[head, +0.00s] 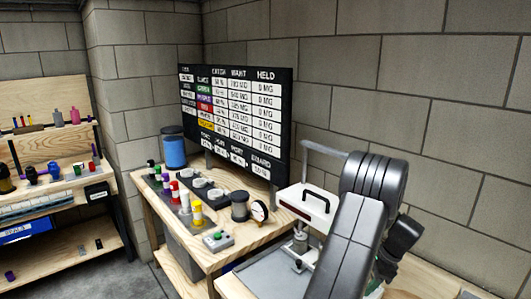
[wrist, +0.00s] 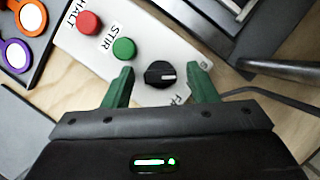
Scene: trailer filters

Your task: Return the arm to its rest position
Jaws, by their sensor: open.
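My gripper (wrist: 160,68) is open and empty in the wrist view, its two green fingers apart. A black knob (wrist: 160,75) on a white control panel (wrist: 70,42) shows between the fingertips; I cannot tell whether they touch the panel. A red button (wrist: 88,22) and a green button (wrist: 124,50), by the words HALT and STIR, are up and left of the knob. In the head view my grey arm is bent at the lower right, in front of the wall and bench. The gripper's fingers cannot be made out there.
The wooden bench (head: 200,258) holds several coloured cylinders, a blue container (head: 174,152), a round gauge (head: 259,211) and a white box with a black handle (head: 305,208). A black board (head: 235,112) stands behind. Purple and orange rings (wrist: 17,55) and a cable (wrist: 270,95) flank the panel.

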